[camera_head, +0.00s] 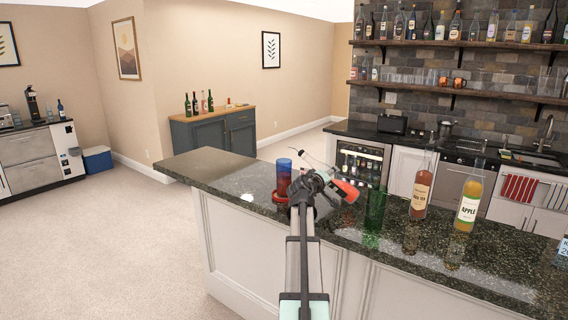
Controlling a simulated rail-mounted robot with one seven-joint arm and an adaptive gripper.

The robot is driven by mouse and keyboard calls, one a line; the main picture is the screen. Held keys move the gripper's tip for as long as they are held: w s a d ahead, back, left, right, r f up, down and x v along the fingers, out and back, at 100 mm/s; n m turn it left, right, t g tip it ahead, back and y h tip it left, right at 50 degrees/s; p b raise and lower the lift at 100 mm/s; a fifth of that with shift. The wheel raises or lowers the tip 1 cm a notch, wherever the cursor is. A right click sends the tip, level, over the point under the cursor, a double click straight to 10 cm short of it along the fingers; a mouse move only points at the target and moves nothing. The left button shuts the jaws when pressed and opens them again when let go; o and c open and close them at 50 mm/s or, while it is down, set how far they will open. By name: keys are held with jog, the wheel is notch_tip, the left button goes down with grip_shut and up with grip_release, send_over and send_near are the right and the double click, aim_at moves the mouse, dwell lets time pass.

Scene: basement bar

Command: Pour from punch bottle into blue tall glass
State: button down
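The blue tall glass (284,168) stands upright near the left part of the dark stone counter. Its lower part looks red, and a red coaster or ring (278,197) shows at its foot. The punch bottle, with its red body (346,190), is tilted, its base to the lower right and its clear neck pointing up and left toward the blue glass's rim. My gripper (322,182) is at the bottle, just right of the glass, and appears shut on it. My arm hides part of the bottle and the fingertips. I cannot tell whether liquid is flowing.
A green glass (375,214) stands close right of the bottle. An orange-brown bottle (421,192) and an apple bottle (468,202) stand further right on the counter (222,166). The counter's left end is clear.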

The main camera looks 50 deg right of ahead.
aim_at(316, 167)
jog(key=w+r+m+b, duration=0.1)
jog(key=w+a+r+m+t+y+b, duration=0.1)
jog(key=w+m, duration=0.1)
jog(key=shift+w+r, duration=0.1)
jog(key=shift+w, duration=0.15)
jog(key=shift+w+a+r+m+b, duration=0.1)
jog(key=shift+w+r+m+b, duration=0.2)
jog(key=shift+m, duration=0.2)
jog(key=shift+w+a+r+m+t+y+b, duration=0.15)
jog(key=shift+w+m+t+y+b, duration=0.2)
jog(key=shift+m+t+b, duration=0.2)
jog(key=w+m+b, duration=0.1)
jog(key=w+a+m+t+b, duration=0.1)
jog(key=m, duration=0.1)
jog(key=shift+w+y, duration=0.25)
jog(key=shift+w, duration=0.05)
jog(key=shift+w+r, duration=0.15)
jog(key=shift+r, duration=0.4)
notch_tip(316, 167, up, 5)
jog(key=shift+r+p, duration=0.1)
jog(key=shift+p, duration=0.85)
